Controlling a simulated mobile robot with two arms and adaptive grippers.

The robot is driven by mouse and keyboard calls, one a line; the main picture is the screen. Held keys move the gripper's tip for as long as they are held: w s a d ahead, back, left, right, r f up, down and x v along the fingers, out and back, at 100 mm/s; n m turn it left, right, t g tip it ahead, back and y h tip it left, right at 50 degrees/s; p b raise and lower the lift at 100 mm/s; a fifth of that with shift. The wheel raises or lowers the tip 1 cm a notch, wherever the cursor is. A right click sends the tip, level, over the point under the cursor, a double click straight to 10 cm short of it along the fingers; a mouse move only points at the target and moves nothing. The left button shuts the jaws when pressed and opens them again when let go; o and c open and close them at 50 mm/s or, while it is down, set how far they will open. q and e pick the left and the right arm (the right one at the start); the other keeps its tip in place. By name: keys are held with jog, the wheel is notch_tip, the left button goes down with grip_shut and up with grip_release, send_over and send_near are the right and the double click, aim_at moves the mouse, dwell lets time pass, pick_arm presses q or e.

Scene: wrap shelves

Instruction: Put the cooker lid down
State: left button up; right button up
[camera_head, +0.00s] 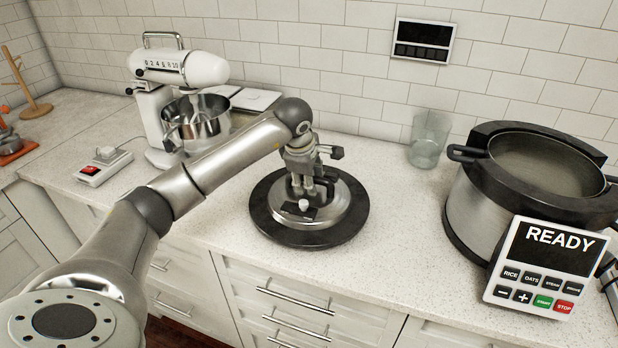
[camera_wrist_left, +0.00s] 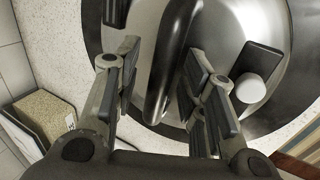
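The cooker lid (camera_head: 343,238) is a round metal disc with a wide dark rim. It appears to lie flat on the white speckled counter, left of the cooker. My left gripper (camera_head: 307,186) is over the lid's middle, pointing down. In the left wrist view the lid's dark bar handle (camera_wrist_left: 170,65) runs between the fingers of my left gripper (camera_wrist_left: 160,92). The fingers are apart, with a gap showing on the handle's left side. A white knob (camera_wrist_left: 250,89) sits on the lid beside the handle. The open cooker (camera_head: 470,213) stands at the right. My right gripper is not in view.
The cooker's panel (camera_head: 546,262) reads READY. A clear glass (camera_head: 428,140) stands behind, near the tiled wall. A stand mixer (camera_head: 165,95) with a metal bowl and a small scale-like device (camera_head: 104,165) are at the left. Counter between lid and cooker is clear.

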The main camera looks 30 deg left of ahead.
pick_arm(q)
jog(key=shift+r+p, duration=0.35)
jog(key=shift+r, duration=0.2)
jog(key=b+v, duration=0.2)
jog(key=v, duration=1)
